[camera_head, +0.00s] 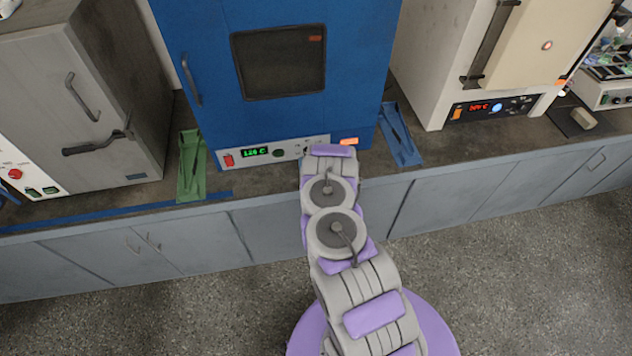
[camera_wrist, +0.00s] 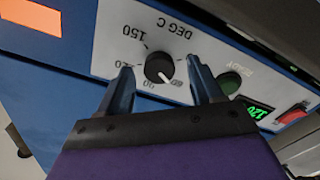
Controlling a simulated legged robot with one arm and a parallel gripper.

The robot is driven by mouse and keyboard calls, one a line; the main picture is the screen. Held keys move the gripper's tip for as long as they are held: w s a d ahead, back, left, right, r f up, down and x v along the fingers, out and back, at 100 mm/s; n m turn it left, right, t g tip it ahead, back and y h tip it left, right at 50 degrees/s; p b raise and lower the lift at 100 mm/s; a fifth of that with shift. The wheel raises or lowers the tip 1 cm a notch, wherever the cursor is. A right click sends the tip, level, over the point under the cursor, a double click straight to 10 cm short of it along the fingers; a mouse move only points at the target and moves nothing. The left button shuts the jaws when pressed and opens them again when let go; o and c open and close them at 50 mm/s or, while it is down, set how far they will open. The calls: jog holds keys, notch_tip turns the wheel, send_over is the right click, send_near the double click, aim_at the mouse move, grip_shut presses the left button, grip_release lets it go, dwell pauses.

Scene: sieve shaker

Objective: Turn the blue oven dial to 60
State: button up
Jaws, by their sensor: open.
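The blue oven (camera_head: 276,60) stands on the bench, its white control panel (camera_head: 228,160) along the bottom. The dial is a round black knob (camera_wrist: 158,68), seen upside down in the wrist view. Its white pointer mark seems to face the lower right, where the print is blurred. The printed 150 and 90 show left of it. My gripper (camera_wrist: 160,66) is open, one finger on each side of the knob; I cannot tell if they touch it. In the head view my arm covers the dial. The green display (camera_head: 254,151) reads 120.
A green light (camera_wrist: 230,82) and a red switch (camera_wrist: 292,113) sit beside the dial. A green holder (camera_head: 191,165) and a blue holder (camera_head: 400,135) flank the oven. A grey oven (camera_head: 85,100) stands left, a cream furnace (camera_head: 440,60) right. The floor ahead is clear.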

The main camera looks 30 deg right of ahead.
jog(key=p+v, duration=0.2)
jog(key=v, duration=1.3)
jog(key=shift+s, duration=0.2)
jog(key=shift+a, duration=0.1)
dwell(0.6)
